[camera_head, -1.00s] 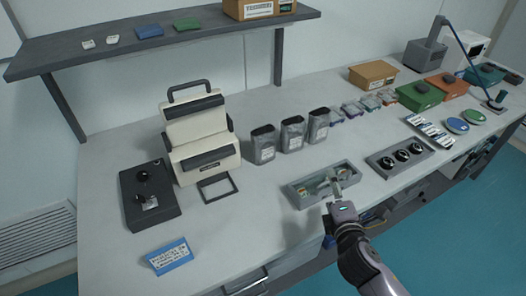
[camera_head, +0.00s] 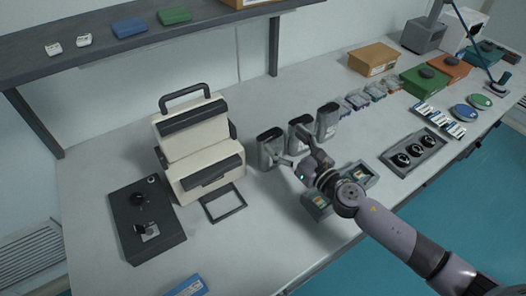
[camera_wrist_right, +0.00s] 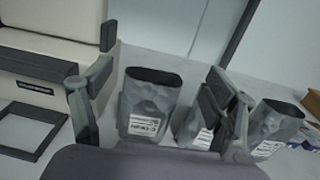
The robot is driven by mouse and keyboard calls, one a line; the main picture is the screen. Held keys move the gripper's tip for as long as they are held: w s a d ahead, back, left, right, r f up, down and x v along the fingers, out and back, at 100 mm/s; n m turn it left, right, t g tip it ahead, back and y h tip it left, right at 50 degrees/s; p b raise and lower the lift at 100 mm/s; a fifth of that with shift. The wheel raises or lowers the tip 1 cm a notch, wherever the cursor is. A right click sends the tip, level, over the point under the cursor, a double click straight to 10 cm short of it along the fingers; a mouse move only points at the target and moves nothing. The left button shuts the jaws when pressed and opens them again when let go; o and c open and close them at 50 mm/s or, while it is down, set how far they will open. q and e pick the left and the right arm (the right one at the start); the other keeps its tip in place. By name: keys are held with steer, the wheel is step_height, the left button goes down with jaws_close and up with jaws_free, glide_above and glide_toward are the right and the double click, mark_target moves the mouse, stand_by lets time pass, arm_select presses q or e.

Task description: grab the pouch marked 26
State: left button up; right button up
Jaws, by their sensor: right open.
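Three grey pouches with open dark tops stand upright in a row: a left pouch (camera_head: 269,147), a middle pouch (camera_head: 299,124) and a right pouch (camera_head: 327,121). Each shows a white label in the right wrist view, but I cannot read a clear 26 on any. My right gripper (camera_head: 291,150) is open and empty, in front of the left and middle pouches. In the wrist view the left pouch (camera_wrist_right: 150,95) shows between its fingers; the right finger partly covers the middle pouch (camera_wrist_right: 190,125). The right pouch (camera_wrist_right: 274,124) is outside the fingers. My left gripper is out of view.
A cream case (camera_head: 198,150) with a dark handle stands left of the pouches, a black frame (camera_head: 223,203) before it. A grey tray (camera_head: 316,204) lies below my right arm, partly hidden. Small packs (camera_head: 358,101) and a holder with black discs (camera_head: 413,153) are to the right.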

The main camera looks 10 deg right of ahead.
mark_target(276, 150)
steer(key=f+b, duration=0.1)
steer(key=f, duration=0.1)
steer(key=f+b, duration=0.2)
steer(key=f, duration=0.1)
steer(key=s+f+b, duration=0.1)
steer(key=f, duration=0.1)
steer(key=shift+d+f, duration=0.15)
steer(key=shift+f, duration=0.15)
steer(key=shift+r+x, duration=0.25)
steer(key=shift+x, duration=0.75)
steer(key=shift+w+f+p, duration=0.1)
steer(key=shift+w+p, duration=0.2)
steer(key=shift+x, duration=0.9)
steer(key=x, duration=0.3)
steer(key=shift+w+a, duration=0.15)
steer(key=shift+a, duration=0.05)
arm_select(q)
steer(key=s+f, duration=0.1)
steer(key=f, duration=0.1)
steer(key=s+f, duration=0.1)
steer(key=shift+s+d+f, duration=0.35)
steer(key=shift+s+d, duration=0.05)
arm_select(e)
steer(key=shift+c, duration=0.4)
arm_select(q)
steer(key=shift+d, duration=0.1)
arm_select(e)
steer(key=c, duration=1.5)
